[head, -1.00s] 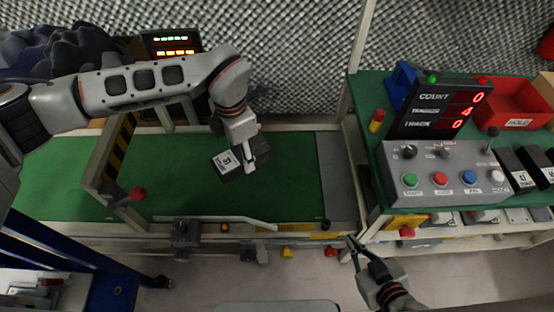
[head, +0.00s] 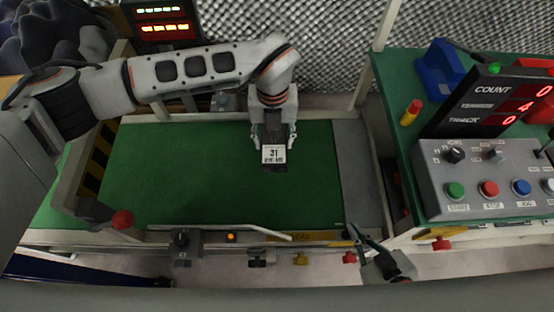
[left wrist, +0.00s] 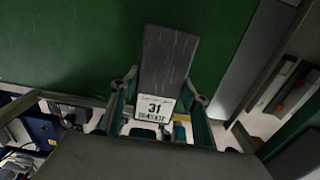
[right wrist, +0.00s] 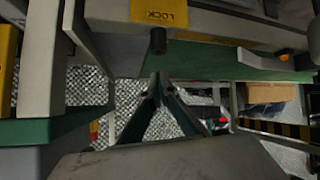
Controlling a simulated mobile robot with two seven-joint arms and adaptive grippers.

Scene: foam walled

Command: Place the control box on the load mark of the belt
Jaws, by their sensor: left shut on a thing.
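The control box (head: 273,166) is a dark block with a white label reading 31, and it also shows in the left wrist view (left wrist: 169,62). My left gripper (head: 273,142) is shut on it, one finger on each side, over the right part of the green belt (head: 190,180). I cannot tell whether the box touches the belt. A yellow lettered strip (head: 300,237) is on the belt's front edge; I cannot make out a load mark on the belt surface. My right gripper (head: 358,235) is empty in front of the belt's right end, its fingertips together in the right wrist view (right wrist: 158,80).
A grey button panel (head: 480,180) and a count display (head: 490,105) stand on the green bench at right. A white guide rail (head: 220,228) runs along the belt's front. A yellow-black striped gate post (head: 97,160) stands at left. The belt's middle is clear.

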